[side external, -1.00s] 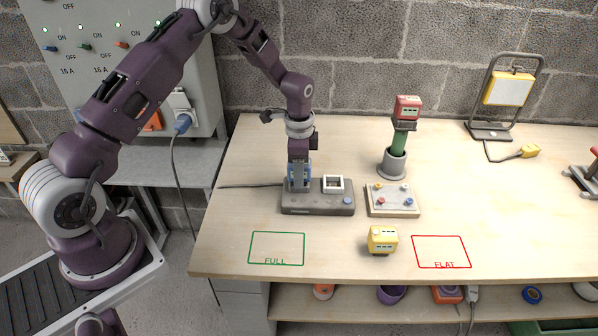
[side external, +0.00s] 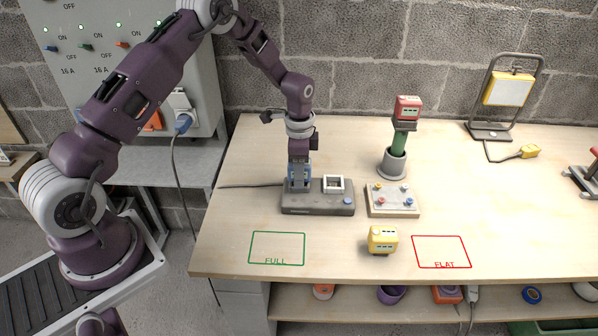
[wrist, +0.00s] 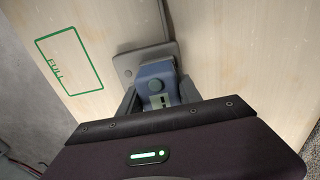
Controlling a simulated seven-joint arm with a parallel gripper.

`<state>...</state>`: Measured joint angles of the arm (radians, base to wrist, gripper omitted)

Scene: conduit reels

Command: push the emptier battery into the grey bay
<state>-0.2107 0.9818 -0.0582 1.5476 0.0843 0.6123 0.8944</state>
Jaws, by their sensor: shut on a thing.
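My gripper (side external: 299,184) points down over the left end of the dark grey charger (side external: 318,208) and is shut on a blue battery (wrist: 154,74). In the wrist view the battery sits between the two grey fingers. The bay under it is hidden, so I cannot tell how deep the battery sits. A white-framed bay (side external: 333,184) on the charger's right half looks empty. A yellow battery (side external: 382,239) stands on the bench in front. A red battery (side external: 407,107) sits atop a green-handled tool in a grey cup. The batteries' charge marks are too small to read.
A pale board (side external: 393,200) with coloured knobs stands just right of the charger. A green FULL outline (side external: 277,248) and a red FLAT outline (side external: 441,252) mark the bench front, both empty. A work lamp (side external: 507,92) stands at the back right.

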